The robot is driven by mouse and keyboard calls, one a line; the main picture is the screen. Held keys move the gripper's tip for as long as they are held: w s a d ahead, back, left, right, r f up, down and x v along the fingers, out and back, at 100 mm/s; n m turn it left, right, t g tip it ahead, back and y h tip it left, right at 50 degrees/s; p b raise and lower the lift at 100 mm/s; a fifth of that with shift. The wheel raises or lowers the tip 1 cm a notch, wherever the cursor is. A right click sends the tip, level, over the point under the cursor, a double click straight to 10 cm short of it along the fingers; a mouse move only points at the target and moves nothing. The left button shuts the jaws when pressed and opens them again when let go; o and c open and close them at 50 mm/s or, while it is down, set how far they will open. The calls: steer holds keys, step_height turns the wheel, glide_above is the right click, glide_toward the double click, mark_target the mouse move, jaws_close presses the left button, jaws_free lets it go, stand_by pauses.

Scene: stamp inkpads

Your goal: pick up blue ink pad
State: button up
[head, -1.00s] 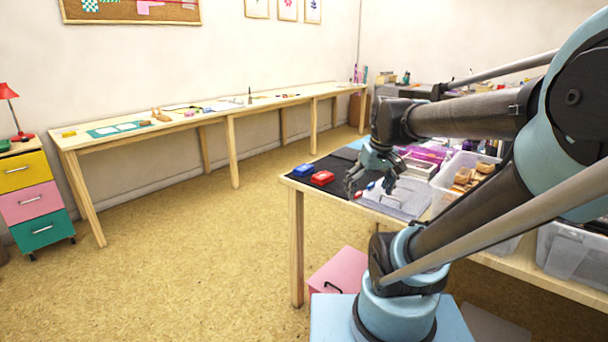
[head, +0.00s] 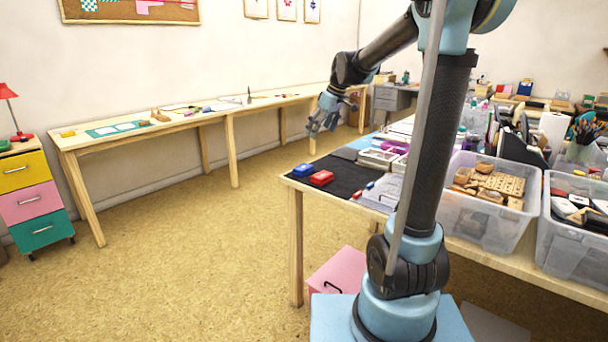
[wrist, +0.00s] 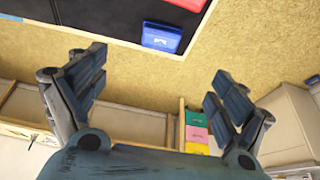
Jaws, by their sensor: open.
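The blue ink pad (head: 303,170) lies on the black mat (head: 338,178) near the left end of the near table. In the wrist view the blue ink pad (wrist: 162,38) shows at the top, near the table edge, beyond my fingertips. A red ink pad (head: 322,178) lies beside it, and its edge shows in the wrist view (wrist: 190,3). My gripper (head: 318,128) is open and empty, raised above and behind the pads in the head view. Its two fingers are wide apart in the wrist view (wrist: 160,80), with floor between them.
On the near table, clear boxes of stamps (head: 490,190) stand at the right, and small trays (head: 378,158) lie behind the mat. A long wooden table (head: 215,118) runs along the wall. Open floor (head: 180,250) lies between the tables.

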glide_above(303, 167)
steer(key=s+d, duration=0.1)
steer(key=d, duration=0.2)
steer(key=f, duration=1.1)
steer(key=shift+a, duration=0.25)
steer(key=shift+x, duration=2.7)
steer(key=shift+s+a, duration=0.15)
steer(key=shift+c, duration=0.3)
steer(key=c, duration=1.1)
